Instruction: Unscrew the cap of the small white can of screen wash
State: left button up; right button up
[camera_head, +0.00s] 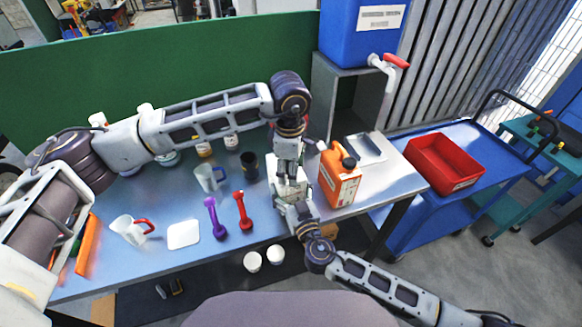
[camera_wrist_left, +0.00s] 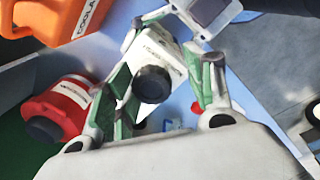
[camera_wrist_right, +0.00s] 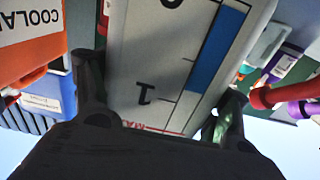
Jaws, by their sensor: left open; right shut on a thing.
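The small white can (camera_head: 277,168) stands largely hidden between my two grippers. In the left wrist view the white can (camera_wrist_left: 165,52) shows its dark cap (camera_wrist_left: 152,84), which is still on. My left gripper (camera_head: 288,160) comes down from above; its fingers (camera_wrist_left: 160,70) are open on both sides of the cap, and I cannot see them touching it. My right gripper (camera_head: 297,208) is shut on the can's body from the near side. In the right wrist view the can's scale-marked face (camera_wrist_right: 165,70) fills the space between the fingers.
An orange coolant can (camera_head: 340,180) stands close to the right. A red container (camera_wrist_left: 65,105) with a black cap is near my left gripper.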

pick_arm(q)
jog(key=shift+w+a, duration=0.4)
jog(key=shift+a, duration=0.15)
jog(key=shift+r, duration=2.15)
jog(key=shift+s+d+r, duration=0.2)
jog(key=shift+r, duration=0.05)
jog(key=shift+s, duration=0.1)
jog(key=shift+c, duration=0.3)
jog(key=shift+d, duration=0.1)
